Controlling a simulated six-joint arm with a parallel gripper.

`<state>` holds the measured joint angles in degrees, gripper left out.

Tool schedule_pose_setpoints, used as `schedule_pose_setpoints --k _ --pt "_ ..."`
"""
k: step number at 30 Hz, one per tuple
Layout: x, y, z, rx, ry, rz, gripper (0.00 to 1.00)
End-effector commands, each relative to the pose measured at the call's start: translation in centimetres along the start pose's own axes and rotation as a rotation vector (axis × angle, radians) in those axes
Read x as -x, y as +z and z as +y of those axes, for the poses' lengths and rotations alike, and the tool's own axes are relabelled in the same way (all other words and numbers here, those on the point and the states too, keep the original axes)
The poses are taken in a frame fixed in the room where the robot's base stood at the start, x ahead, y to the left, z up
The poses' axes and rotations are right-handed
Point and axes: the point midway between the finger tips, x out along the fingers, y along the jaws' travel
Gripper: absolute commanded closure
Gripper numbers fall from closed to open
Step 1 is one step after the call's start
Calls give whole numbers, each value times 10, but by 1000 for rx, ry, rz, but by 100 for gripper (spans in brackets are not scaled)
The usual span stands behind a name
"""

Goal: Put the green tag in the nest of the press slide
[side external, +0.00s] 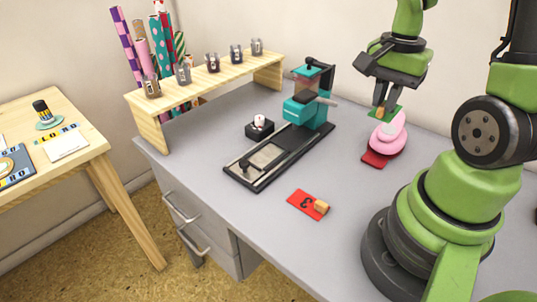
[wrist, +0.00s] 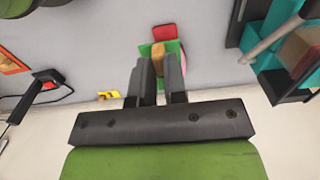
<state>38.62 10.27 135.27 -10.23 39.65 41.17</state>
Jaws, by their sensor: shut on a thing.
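The green tag (side external: 396,111) has a small wooden grip block (wrist: 158,48). My gripper (side external: 381,112) is shut on this block, and the tag is held in the air above a pink rounded object. In the wrist view the green tag (wrist: 173,47) shows around the block, between and beyond my fingertips (wrist: 158,62). The teal press (side external: 307,105) stands at the back of the desk, left of my gripper. Its dark slide (side external: 290,158) runs toward the front left, with a pale plate (side external: 268,156) and a black knob near the front end. I cannot make out the nest's details.
The pink rounded object (side external: 387,138) sits on a red piece (side external: 374,159) below my gripper. A red tag (side external: 303,204) with a wooden block lies in front of the slide. A black box (side external: 259,129) stands left of the press. A wooden shelf (side external: 205,84) holds several jars.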

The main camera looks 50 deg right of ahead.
Motion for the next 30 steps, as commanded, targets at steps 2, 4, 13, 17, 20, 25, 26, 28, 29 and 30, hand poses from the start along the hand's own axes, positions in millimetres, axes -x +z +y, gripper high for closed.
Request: schedule_pose_setpoints --k 2,4,13,17,20,25,26,28,29,30 --pt "19 -1 -1 0 -8 6 100" --pt "30 -1 -1 1 -4 4 100" --pt "74 0 -6 4 1 -1 100" --pt "76 3 -35 11 5 -3 100" --pt "78 9 -58 12 7 -2 100" --pt "80 29 -105 14 7 -1 100" --pt "80 34 -114 14 8 -2 100" --pt "79 48 -132 13 8 -2 100" --pt "79 54 -140 13 7 -2 100" --pt "78 61 -148 12 7 -2 100"
